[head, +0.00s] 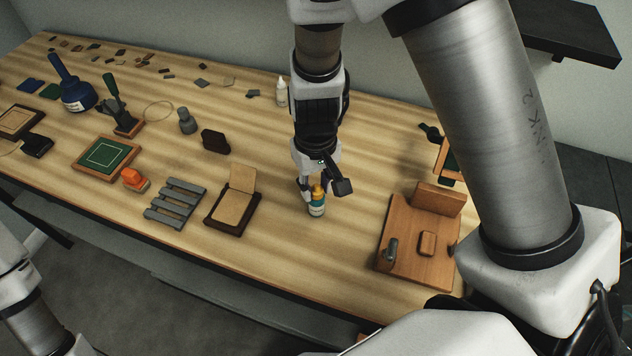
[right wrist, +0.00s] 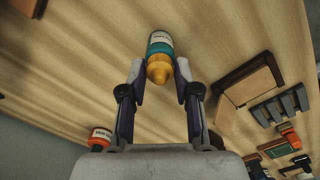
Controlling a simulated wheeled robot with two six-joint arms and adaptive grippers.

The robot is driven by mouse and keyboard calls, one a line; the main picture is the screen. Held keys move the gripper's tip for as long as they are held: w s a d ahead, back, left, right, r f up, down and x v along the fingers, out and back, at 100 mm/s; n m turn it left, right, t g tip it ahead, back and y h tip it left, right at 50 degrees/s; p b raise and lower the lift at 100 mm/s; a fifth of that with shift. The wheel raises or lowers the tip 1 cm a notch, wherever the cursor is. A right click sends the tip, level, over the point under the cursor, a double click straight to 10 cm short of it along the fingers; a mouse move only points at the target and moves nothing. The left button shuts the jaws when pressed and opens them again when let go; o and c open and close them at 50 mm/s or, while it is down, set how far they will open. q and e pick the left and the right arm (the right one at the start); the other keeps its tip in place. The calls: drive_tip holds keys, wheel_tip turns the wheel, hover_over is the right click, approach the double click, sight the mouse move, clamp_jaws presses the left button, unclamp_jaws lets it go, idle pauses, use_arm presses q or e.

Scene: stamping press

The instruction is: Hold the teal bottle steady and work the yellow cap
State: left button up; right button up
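The teal bottle (head: 317,208) stands upright on the wooden table, with a white label and a yellow cap (head: 318,190). In the right wrist view the bottle (right wrist: 160,44) and its cap (right wrist: 159,70) lie between the fingertips of my right gripper (right wrist: 160,72). The fingers are parted, one on each side of the cap and shoulder, with narrow gaps that seem to show wood. I cannot tell for sure whether either finger touches. In the head view my right gripper (head: 312,186) partly hides the bottle's top. My left gripper is out of view.
A wooden fixture (head: 405,247) stands to the bottle's right. A dark-framed box with a raised flap (head: 225,222) and a grey slatted rack (head: 175,202) are to its left. A red bottle (right wrist: 101,138) shows in the right wrist view. The table just before the bottle is clear.

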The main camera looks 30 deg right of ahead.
sight(316, 184)
drive_tip(key=shift+o, duration=1.2)
wheel_tip(316, 184, up, 12)
drive_tip(key=shift+w, duration=0.1)
